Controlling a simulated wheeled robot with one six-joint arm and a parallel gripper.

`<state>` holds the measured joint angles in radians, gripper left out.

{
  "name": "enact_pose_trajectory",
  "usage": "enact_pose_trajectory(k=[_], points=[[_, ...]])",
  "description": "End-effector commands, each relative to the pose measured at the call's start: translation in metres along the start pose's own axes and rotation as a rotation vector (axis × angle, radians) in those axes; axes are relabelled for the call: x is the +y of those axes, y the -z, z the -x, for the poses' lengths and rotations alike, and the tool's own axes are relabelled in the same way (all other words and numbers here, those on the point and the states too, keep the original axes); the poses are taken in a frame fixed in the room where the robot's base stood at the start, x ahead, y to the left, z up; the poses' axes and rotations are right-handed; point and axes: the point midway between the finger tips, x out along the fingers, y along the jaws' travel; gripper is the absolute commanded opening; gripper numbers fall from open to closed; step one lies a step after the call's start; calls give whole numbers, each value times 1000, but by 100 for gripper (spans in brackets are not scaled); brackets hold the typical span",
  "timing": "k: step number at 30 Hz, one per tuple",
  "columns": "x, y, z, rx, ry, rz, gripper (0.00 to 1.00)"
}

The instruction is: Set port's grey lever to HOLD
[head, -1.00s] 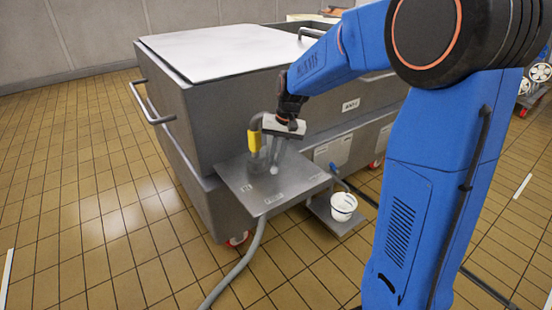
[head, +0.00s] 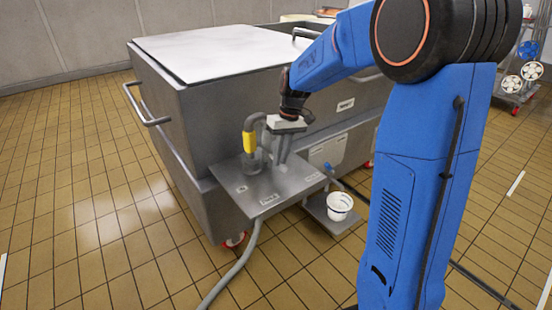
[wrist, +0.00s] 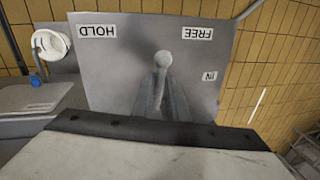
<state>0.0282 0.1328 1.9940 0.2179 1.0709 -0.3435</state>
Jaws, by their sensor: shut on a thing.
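A steel plate (head: 245,193) juts from the corner of a grey vat. In the wrist view it carries an upside-down HOLD label (wrist: 97,31), a FREE label (wrist: 197,33) and a small IN label (wrist: 209,76). The grey lever (wrist: 162,59) shows its round knob end between HOLD and FREE, slightly nearer FREE; its lower part is hidden. My gripper (wrist: 162,88) is shut on the lever, fingers around it. In the head view my gripper (head: 281,158) points down onto the plate, beside a yellow-sleeved bent pipe (head: 249,143).
The large grey vat (head: 175,130) with a pale lid stands behind the plate. A white bucket (head: 340,207) sits on a low shelf to the right. A grey hose (head: 235,270) runs down from the plate. The tiled floor at left is clear.

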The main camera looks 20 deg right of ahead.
Motion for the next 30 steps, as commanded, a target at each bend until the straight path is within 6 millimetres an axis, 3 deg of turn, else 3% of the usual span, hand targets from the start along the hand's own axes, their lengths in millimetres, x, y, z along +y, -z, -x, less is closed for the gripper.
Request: enact_pose_trajectory(k=[18, 30], points=[[34, 14, 7, -105, -1, 531, 0], [43, 21, 9, -138, -1, 698, 0]])
